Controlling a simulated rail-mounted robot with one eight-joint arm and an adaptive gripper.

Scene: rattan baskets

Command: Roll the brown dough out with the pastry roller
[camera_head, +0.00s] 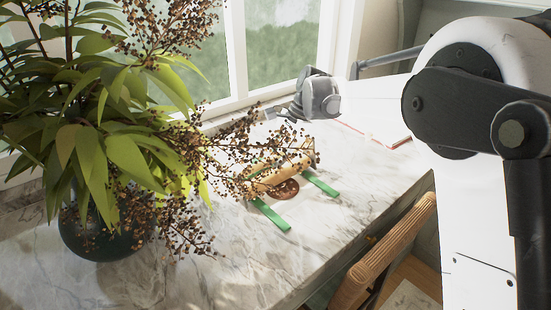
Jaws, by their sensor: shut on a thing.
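The brown dough (286,190) lies on the marble counter, partly under the pastry roller. The pastry roller (268,180) is a tan cylinder set slantwise over the dough; plant twigs cover much of it. Two green strips, one at the near side (270,215) and one at the right (321,183), lie on either side of the dough.
A leafy plant in a dark round vase (105,235) fills the left, its berry twigs reaching over the work area. A thin red-edged item (370,133) lies at the back right. A window borders the marble counter (260,265); a wooden chair (385,255) stands at its right edge.

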